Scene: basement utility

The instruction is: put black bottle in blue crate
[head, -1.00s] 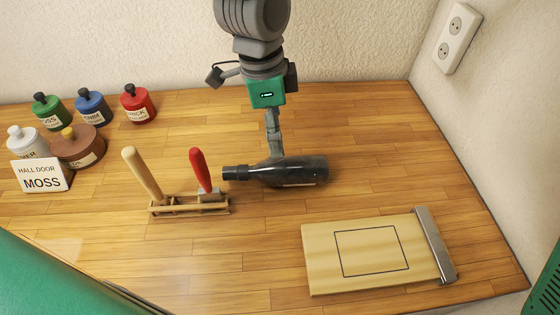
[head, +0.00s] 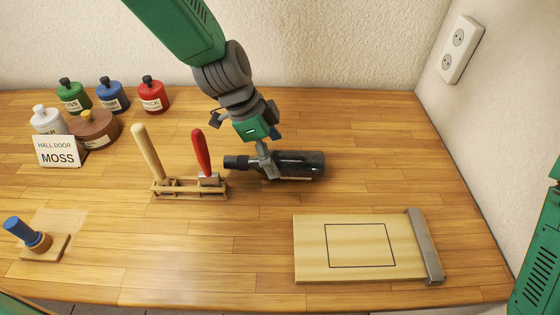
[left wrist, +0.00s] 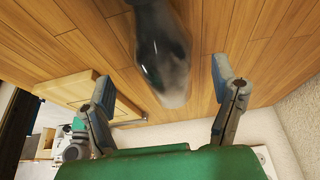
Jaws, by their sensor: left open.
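The black bottle (head: 300,163) lies on its side on the wooden worktop, its neck pointing left in the head view. My left gripper (head: 268,172) is over the bottle near its shoulder, with a finger in front of it. In the left wrist view my open left gripper (left wrist: 165,92) has its fingers well apart, and the bottle (left wrist: 162,50) shows in the gap between them, beyond the palm. I cannot tell whether a finger touches it. No blue crate shows in either view. My right gripper is not in view.
Left of the bottle stands a wooden rack (head: 190,187) with a red and a pale handle. A board with a metal edge (head: 360,248) lies in front. Several paint pots (head: 95,128) and a MOSS card (head: 58,152) stand back left, a blue-handled stamp (head: 24,234) front left.

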